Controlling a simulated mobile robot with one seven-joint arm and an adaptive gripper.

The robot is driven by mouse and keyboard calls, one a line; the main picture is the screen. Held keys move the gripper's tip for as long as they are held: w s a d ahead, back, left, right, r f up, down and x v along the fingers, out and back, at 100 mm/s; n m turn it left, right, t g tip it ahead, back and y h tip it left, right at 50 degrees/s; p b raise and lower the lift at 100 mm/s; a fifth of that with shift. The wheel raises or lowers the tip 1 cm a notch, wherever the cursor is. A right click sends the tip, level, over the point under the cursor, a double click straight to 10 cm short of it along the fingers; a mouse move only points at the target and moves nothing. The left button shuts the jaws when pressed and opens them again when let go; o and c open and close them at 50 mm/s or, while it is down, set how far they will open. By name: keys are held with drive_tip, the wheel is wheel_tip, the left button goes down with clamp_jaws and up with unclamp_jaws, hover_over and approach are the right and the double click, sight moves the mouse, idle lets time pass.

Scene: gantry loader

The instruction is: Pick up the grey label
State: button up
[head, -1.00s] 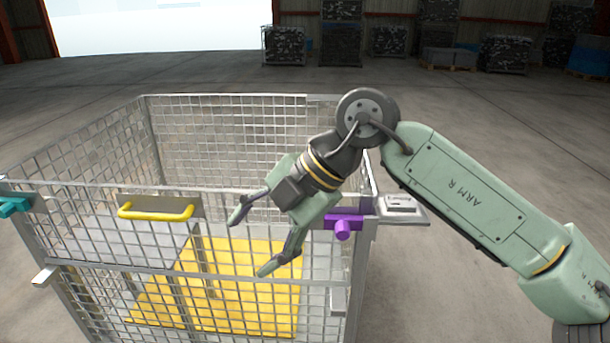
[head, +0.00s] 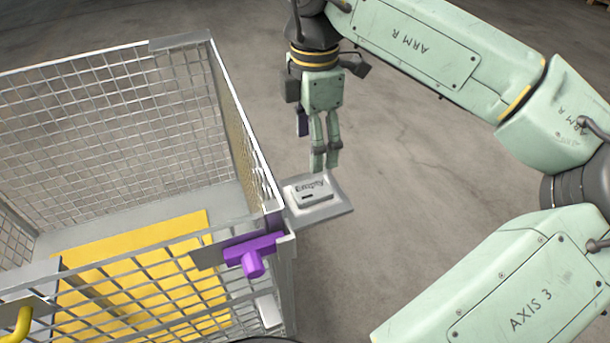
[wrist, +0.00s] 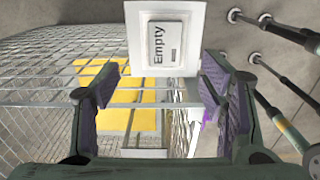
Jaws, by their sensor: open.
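The grey label (head: 309,191), a small block marked "Empty", lies on a light plate (head: 335,207) at the cage's right corner. In the wrist view the label (wrist: 164,43) is at the top centre on the plate (wrist: 192,12), ahead of and between the fingers. My gripper (head: 325,165) points down just above and behind the label in the head view. In the wrist view its two fingers (wrist: 165,88) are wide apart with nothing between them.
A wire mesh cage (head: 120,110) with a yellow panel (head: 150,265) inside stands at the left. A purple latch (head: 252,253) sits on its front right corner, close to the plate. A yellow handle (head: 18,325) is at the lower left. The floor to the right of the plate is clear.

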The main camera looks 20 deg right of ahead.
sight(310, 190)
drive_tip(key=f, duration=0.4)
drive_tip(key=shift+s+p, duration=0.25)
drive_tip(key=shift+p, duration=0.05)
drive_tip(key=shift+s+a+f+p, duration=0.15)
drive_tip(key=shift+f+p, duration=0.35)
drive_tip(key=shift+f, duration=1)
drive_tip(key=shift+s+a+f+p, duration=0.15)
drive_tip(key=shift+f+p, duration=0.35)
drive_tip(key=shift+f, duration=0.95)
drive_tip(key=shift+w, duration=0.15)
drive_tip(key=shift+c, duration=0.4)
drive_tip(key=c, duration=1)
